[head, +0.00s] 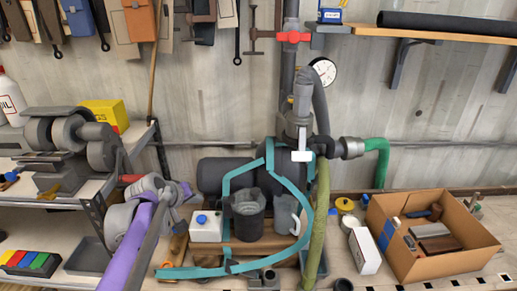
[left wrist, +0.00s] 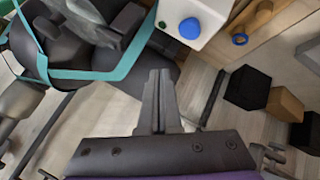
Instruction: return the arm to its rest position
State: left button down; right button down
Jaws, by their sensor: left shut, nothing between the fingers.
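My left arm comes in from the lower left of the head view, with a purple link and grey joints. My left gripper (head: 183,193) is at its end, left of the pump with the teal frame (head: 305,222). In the left wrist view the left gripper's fingers (left wrist: 157,82) are together with nothing between them. A white container with a blue cap (head: 206,227) stands below and right of the gripper in the head view, and it also shows in the left wrist view (left wrist: 195,18). My right gripper is not in view.
A metal shelf (head: 60,200) with grey machinery stands at the left. A cardboard box (head: 447,262) with tools sits at the right, beside a white carton (head: 364,250). A green hose (head: 322,215) hangs before the pump. A wooden shelf (head: 450,34) juts from the wall.

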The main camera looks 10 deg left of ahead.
pick_arm(q)
jog(key=s+d+f+m+g, duration=0.1)
jog(key=s+d+f+m, duration=0.3)
jog(key=s, duration=0.8)
jog(key=s+d+f+m+g, duration=0.2)
jog(key=s+d+f+m, duration=0.1)
jog(key=s+d+f, duration=0.5)
jog(key=s+d, duration=0.2)
jog(key=s, duration=0.2)
jog(key=shift+s+d+f+m+y, duration=0.2)
jog(key=shift+s+d+m+y, duration=0.1)
jog(key=shift+s+d+m, duration=0.1)
